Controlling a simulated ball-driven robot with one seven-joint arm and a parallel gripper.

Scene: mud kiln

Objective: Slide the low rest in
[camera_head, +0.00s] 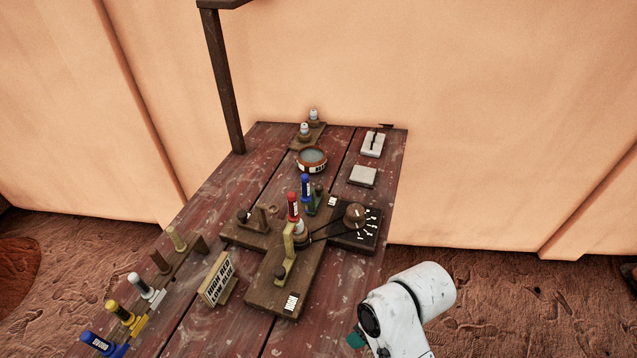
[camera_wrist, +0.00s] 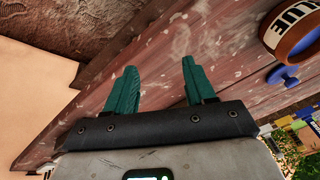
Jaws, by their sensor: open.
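A small sign (camera_head: 217,279) on the table reads "HIGH RED LOW BLUE". On the central wooden fixture (camera_head: 262,295), a blue-topped piece (camera_head: 306,187) stands upright with a dark green part at its foot. A red-topped piece (camera_head: 293,207) stands just in front, by a yellowish upright arm (camera_head: 289,243). Which part is the low rest is not certain; the sign links low to blue. My gripper (camera_head: 357,340) is at the table's right front edge, apart from the fixture, mostly cut off. In the wrist view my gripper (camera_wrist: 160,80) is open and empty, above bare planks.
A belt runs from the fixture to a wheel (camera_head: 355,215) on a black dial panel (camera_head: 367,235). A rack at left holds blue, yellow and white handles (camera_head: 123,313). A bowl (camera_head: 311,160) stands behind. The wrist view shows a ring marked "BLUE" (camera_wrist: 292,32) and a blue knob (camera_wrist: 283,76).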

